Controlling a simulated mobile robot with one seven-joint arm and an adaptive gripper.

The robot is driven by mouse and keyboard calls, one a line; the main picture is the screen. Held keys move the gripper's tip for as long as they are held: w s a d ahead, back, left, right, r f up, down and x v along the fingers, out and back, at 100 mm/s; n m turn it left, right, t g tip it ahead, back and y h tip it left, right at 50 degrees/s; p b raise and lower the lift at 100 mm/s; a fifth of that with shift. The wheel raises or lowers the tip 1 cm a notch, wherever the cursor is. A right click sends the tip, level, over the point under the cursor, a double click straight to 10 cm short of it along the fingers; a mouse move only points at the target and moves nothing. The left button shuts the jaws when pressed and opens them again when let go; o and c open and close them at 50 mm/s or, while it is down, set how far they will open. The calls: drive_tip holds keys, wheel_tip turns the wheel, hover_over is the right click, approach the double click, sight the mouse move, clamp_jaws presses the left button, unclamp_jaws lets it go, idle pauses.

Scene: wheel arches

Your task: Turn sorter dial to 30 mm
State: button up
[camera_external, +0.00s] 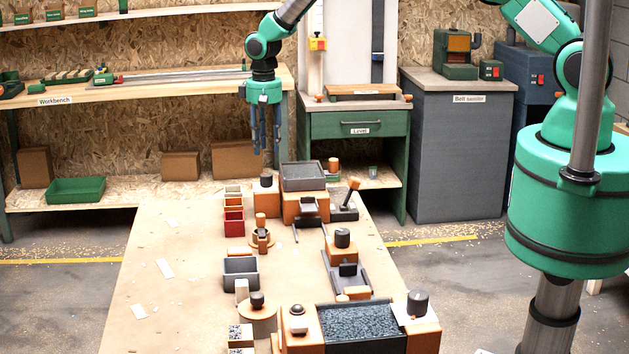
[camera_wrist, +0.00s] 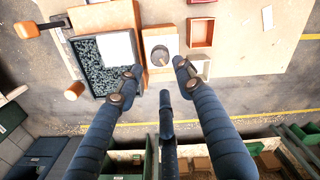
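A grey round dial (camera_wrist: 160,55) with a lighter top sits on a pale-topped wooden block in the wrist view. It also shows as a dark knob (camera_external: 266,179) in the external view. Beside it is a grey tray (camera_external: 303,184), which holds dark granules in the wrist view (camera_wrist: 100,75). I cannot read any scale or the dial's setting. My gripper (camera_external: 264,150) hangs above the table's far end, its fingers pointing down. In the wrist view the fingers (camera_wrist: 155,76) are spread, with the dial seen between and beyond them. They are empty and apart from the dial.
A similar granule tray (camera_external: 362,322) with a dark knob (camera_external: 417,302) stands at the table's near end. Red bins (camera_external: 233,222) and a lever with an orange end (camera_external: 352,184) are close to the far tray. The workbench (camera_external: 150,90) stands behind. The table's left side is mostly clear.

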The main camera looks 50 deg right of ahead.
sight(266, 174)
wheel_tip(266, 174, down, 10)
drive_tip(key=shift+f+p, duration=0.1)
drive_tip(key=shift+p, duration=0.55)
drive_tip(key=shift+c, duration=0.2)
drive_tip(key=c, duration=0.8)
